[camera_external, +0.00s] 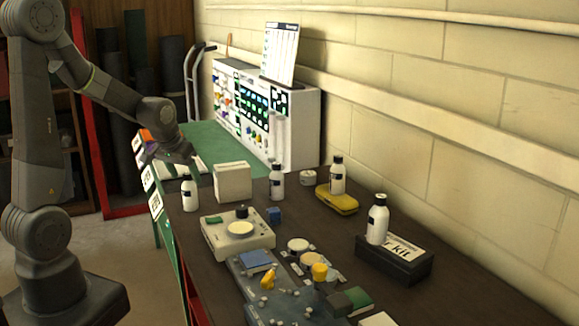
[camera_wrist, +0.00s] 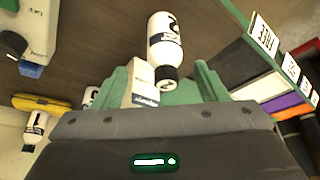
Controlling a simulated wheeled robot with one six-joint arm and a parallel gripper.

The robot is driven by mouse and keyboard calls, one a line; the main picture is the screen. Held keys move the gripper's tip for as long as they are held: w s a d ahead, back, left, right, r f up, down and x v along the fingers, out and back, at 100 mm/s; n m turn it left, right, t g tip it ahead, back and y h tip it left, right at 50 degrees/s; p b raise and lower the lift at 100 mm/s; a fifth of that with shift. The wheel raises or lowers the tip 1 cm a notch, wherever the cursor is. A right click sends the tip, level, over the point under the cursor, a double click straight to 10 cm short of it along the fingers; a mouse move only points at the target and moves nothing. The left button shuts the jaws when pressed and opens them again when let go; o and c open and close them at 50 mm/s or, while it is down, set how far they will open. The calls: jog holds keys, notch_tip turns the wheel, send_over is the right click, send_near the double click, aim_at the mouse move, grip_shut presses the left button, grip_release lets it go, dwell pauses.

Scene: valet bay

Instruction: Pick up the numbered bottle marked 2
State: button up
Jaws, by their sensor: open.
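Several white bottles with black caps stand in the external view. One bottle (camera_external: 189,193) is at the left edge of the dark table, one (camera_external: 277,182) is right of a white box, one (camera_external: 337,175) is on a yellow case, and one (camera_external: 377,220) is on a black box. Their numbers are too small to read there. In the wrist view, a white bottle (camera_wrist: 165,40) lies ahead of my gripper (camera_wrist: 163,88), between the lines of its green fingers. It bears a dark mark that I cannot read surely. My gripper (camera_external: 178,165) is open and empty.
The white box (camera_external: 233,182) stands close right of the left bottle. A beige device (camera_external: 238,240) is in front. A green mat (camera_external: 225,145) and a white panel unit (camera_external: 265,112) are behind. Labelled bins (camera_wrist: 270,75) line the table edge.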

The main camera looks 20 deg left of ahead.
aim_at(186, 181)
jog(key=shift+a+p+x, duration=0.15)
jog(key=shift+p+x, duration=0.15)
jog(key=shift+x, duration=1.3)
jog(key=shift+a+p+x, duration=0.15)
jog(key=shift+p+x, duration=0.1)
jog(key=shift+x, duration=1.3)
